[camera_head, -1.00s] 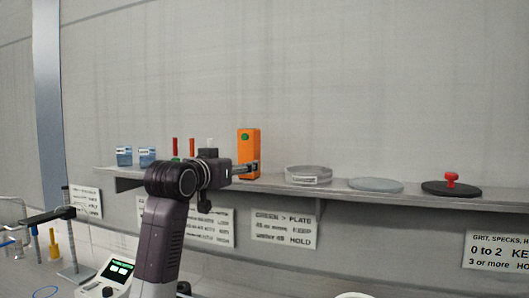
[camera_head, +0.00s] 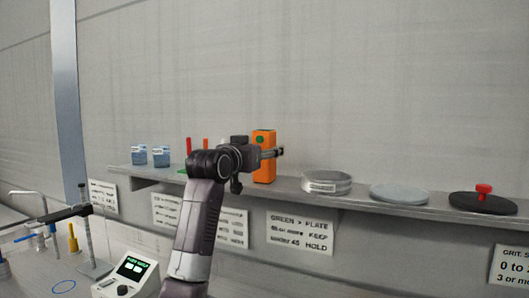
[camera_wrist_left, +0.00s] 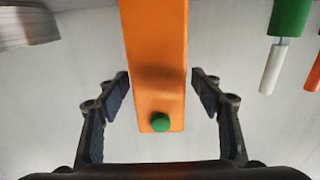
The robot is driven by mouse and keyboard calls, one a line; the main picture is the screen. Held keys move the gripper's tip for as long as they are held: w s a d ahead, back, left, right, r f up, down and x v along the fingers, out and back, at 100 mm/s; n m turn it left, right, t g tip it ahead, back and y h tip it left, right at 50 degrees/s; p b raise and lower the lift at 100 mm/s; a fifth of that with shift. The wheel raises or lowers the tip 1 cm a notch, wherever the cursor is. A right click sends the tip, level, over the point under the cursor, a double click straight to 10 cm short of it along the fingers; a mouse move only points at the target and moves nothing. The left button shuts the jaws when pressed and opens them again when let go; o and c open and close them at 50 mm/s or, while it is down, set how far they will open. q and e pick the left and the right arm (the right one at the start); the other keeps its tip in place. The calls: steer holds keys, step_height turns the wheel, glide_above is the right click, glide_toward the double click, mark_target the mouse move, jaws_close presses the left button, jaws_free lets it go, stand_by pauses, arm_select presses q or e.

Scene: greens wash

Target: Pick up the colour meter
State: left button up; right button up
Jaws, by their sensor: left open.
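The colour meter, which I take to be the upright orange block with a green button (camera_head: 264,172), stands on the wall shelf (camera_head: 360,199). My left gripper (camera_head: 273,153) is at its upper part, and its dark fingers partly cover the block. In the left wrist view the orange block (camera_wrist_left: 155,50) lies between the two open fingers of the gripper (camera_wrist_left: 160,92), with a visible gap on each side. Its green button is near the palm side. My right gripper is not in view.
A clear round dish (camera_head: 327,183), a pale disc (camera_head: 399,194) and a black disc with a red knob (camera_head: 483,203) stand right of the meter. Small blue containers (camera_head: 160,157) and red-topped sticks stand left. A device with a lit display (camera_head: 131,269) is below.

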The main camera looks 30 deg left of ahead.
arm_select(q)
steer(key=shift+w, duration=0.15)
steer(key=shift+c, duration=0.6)
steer(key=c, duration=1)
steer(key=shift+c, duration=1)
steer(key=shift+r, duration=0.25)
